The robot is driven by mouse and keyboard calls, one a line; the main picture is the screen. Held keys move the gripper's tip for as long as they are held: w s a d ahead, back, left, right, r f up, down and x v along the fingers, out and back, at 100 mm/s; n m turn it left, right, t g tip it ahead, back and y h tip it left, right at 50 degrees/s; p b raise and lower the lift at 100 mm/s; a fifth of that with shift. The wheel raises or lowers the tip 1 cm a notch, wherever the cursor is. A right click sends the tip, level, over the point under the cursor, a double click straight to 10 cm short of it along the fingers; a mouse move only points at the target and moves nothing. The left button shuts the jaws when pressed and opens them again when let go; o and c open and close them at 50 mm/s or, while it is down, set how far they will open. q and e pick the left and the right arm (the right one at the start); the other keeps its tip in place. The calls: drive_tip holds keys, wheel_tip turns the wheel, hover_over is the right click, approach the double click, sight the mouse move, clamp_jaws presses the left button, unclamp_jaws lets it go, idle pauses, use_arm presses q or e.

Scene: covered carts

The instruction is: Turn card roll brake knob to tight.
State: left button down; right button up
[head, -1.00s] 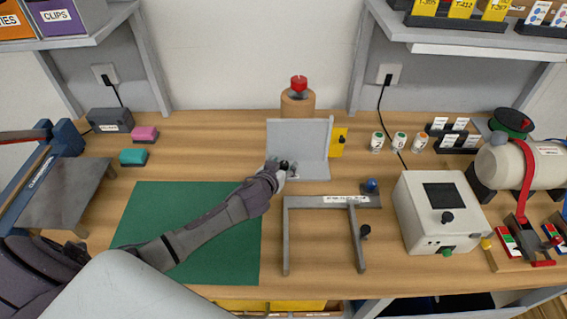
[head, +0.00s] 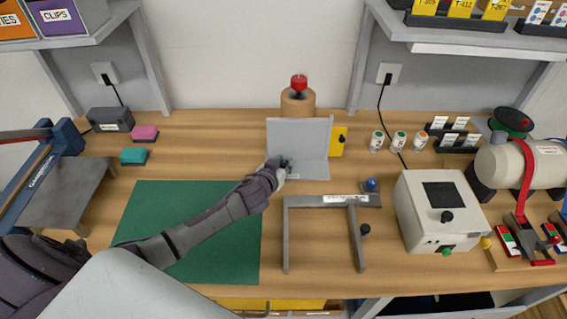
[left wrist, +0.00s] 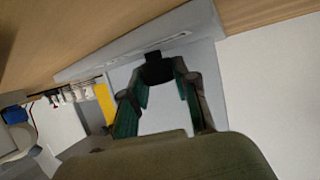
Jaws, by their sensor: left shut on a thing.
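A brown card roll (head: 298,103) stands upright at the back of the bench, with a red knob (head: 298,82) on top. In front of it is a grey upright plate stand (head: 297,137) with a flat base. My left gripper (head: 285,165) reaches over the base's left side. In the left wrist view my left gripper (left wrist: 160,80) is shut on a small black knob (left wrist: 158,68) at the stand, well below and in front of the red knob. The fingers partly hide the black knob. The knob's setting cannot be read. My right gripper is out of view.
A yellow block (head: 337,142) stands right of the plate. A grey frame (head: 325,200) lies in front, and a white box (head: 440,212) with a screen stands to the right. The green mat (head: 190,228) is clear except for my arm above it.

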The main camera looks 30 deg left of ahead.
use_arm(q)
drive_tip(key=m+h, duration=0.1)
drive_tip(key=m+h+p, duration=0.1)
drive_tip(key=m+h, duration=0.1)
drive_tip(key=shift+a+r+g+p, duration=0.2)
drive_tip(key=shift+a+g+p, duration=0.1)
drive_tip(key=shift+p, duration=0.1)
drive_tip(key=shift+w+m+h, duration=0.15)
drive_tip(key=shift+m+h, duration=0.75)
drive_tip(key=shift+h, duration=0.2)
drive_tip(key=shift+f+m+g+h, duration=0.1)
drive_tip(key=shift+m+g+h, duration=0.5)
drive_tip(key=shift+m+h, duration=0.3)
drive_tip(key=shift+f+m+g+h+b, duration=0.1)
drive_tip(key=shift+m+g+h+b, duration=0.4)
drive_tip(key=shift+m+h+b, duration=0.3)
drive_tip(key=m+g+h+b, duration=0.3)
drive_tip(key=m+g+b, duration=0.1)
drive_tip(key=b, duration=0.1)
drive_tip(key=shift+f, duration=0.2)
drive_tip(key=shift+r+m+g+h+b, duration=0.2)
drive_tip(key=shift+m+g+h+b, duration=0.5)
drive_tip(key=shift+b, duration=0.55)
